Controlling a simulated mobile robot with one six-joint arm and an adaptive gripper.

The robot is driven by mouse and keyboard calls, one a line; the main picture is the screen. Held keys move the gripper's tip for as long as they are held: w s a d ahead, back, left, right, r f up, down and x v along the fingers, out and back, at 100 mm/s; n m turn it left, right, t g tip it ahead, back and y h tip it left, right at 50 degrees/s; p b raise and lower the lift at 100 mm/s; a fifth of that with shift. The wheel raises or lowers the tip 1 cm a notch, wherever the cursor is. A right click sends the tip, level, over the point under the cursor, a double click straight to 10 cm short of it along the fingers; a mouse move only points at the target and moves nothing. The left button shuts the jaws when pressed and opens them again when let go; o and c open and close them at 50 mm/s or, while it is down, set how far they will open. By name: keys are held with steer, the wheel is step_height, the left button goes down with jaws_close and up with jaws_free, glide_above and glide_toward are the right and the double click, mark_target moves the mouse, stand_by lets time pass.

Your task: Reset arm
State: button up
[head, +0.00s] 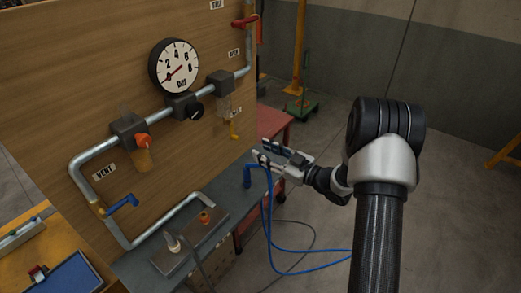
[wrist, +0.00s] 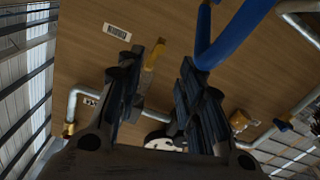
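My gripper (head: 261,151) is held out in front of the bench, to the right of the wooden panel. It points left toward the panel. In the wrist view my gripper (wrist: 158,58) shows two dark fingers standing apart, with nothing held between them. A blue hose (head: 268,192) arches up just below and beside the fingertips in the head view. In the wrist view the blue hose (wrist: 233,35) passes by the tip of the right finger; I cannot tell whether it touches. My arm reaches in from the right.
A red table (head: 274,122) stands behind my gripper. Open floor lies to the right.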

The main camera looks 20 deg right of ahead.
stand_by(0.3)
step_height(320, 180, up, 8)
steer(key=w+d+m+h, duration=0.2)
steer(key=w+h, duration=0.1)
steer(key=h, duration=0.4)
steer(key=s+r+m+g+h, duration=0.3)
steer(key=s+r+m+h, duration=0.15)
steer(key=s+r, duration=0.4)
steer(key=s+a+f+m+g, duration=0.1)
steer(key=s+a+g, duration=0.1)
steer(key=s, duration=0.8)
steer(key=s+a+f+m+g, duration=0.1)
steer(key=s+a, duration=0.3)
steer(key=s, duration=0.7)
steer(key=s+a+f+m+g, duration=0.1)
steer(key=s+a+f+g, duration=0.1)
steer(key=s, duration=0.8)
steer(key=shift+s+a+f+g+y, duration=0.2)
steer(key=shift+s+a+g+y, duration=0.25)
steer(key=shift+a+g, duration=0.45)
steer(key=shift+w+d, duration=0.1)
steer(key=shift+d, duration=0.1)
